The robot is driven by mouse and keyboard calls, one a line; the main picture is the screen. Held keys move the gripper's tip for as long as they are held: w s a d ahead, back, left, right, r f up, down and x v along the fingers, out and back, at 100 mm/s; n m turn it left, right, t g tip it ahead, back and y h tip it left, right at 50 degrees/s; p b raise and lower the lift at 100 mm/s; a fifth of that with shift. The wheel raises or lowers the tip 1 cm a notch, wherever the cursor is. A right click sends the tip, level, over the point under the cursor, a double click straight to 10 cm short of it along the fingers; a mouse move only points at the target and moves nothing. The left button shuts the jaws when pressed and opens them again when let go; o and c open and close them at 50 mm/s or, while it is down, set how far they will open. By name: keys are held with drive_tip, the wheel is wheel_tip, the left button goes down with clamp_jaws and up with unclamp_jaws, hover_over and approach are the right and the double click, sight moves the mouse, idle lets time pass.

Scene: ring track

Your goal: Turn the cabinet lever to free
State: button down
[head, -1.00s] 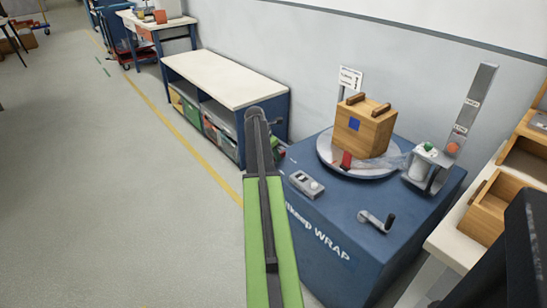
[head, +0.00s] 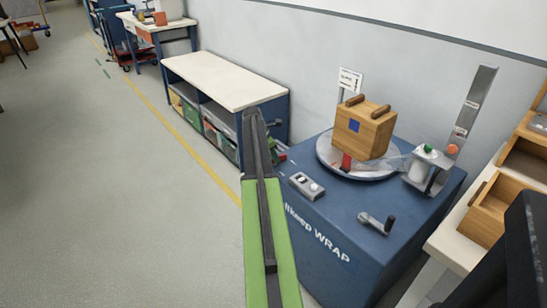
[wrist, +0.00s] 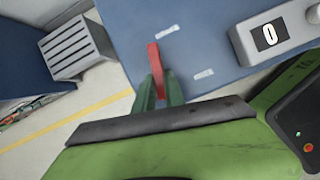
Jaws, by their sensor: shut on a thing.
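The blue wrapping cabinet (head: 335,235) stands at right in the head view. Its side fills the upper middle of the wrist view (wrist: 215,50). There the red lever (wrist: 154,58) points up the picture, tilted slightly left, its end near and a little left of the upper white label (wrist: 167,32). A second white label (wrist: 203,74) lies right of the lever. Both are too blurred to read. My gripper (wrist: 158,84), with green fingers, is shut on the red lever; the fingers hide its lower part. In the head view my arm hides most of the gripper and lever.
A control box (head: 306,185), a crank (head: 377,222) and a turntable with a wooden box (head: 364,128) are on the cabinet top. A white-topped bench (head: 225,80) stands behind. A grey vented block (wrist: 76,46) shows at the wrist view's left. Floor at left is clear.

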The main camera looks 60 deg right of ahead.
drive_tip(key=m+g+y, duration=0.1)
drive_tip(key=m, duration=0.2)
drive_tip(key=shift+w+d+m, duration=0.1)
drive_tip(key=shift+w+m, duration=0.05)
drive_tip(key=shift+m, duration=0.15)
drive_tip(key=m+y, duration=0.1)
drive_tip(key=m, duration=0.2)
drive_tip(key=shift+m+g, duration=0.3)
drive_tip(key=shift+g, duration=0.1)
drive_tip(key=m+y, duration=0.1)
drive_tip(key=m, duration=0.2)
drive_tip(key=m+y, duration=0.1)
drive_tip(key=m, duration=0.2)
drive_tip(key=shift+m+y, duration=0.3)
drive_tip(key=c, duration=1.5)
unclamp_jaws()
drive_tip(key=shift+o, duration=0.5)
drive_tip(key=shift+r, duration=0.1)
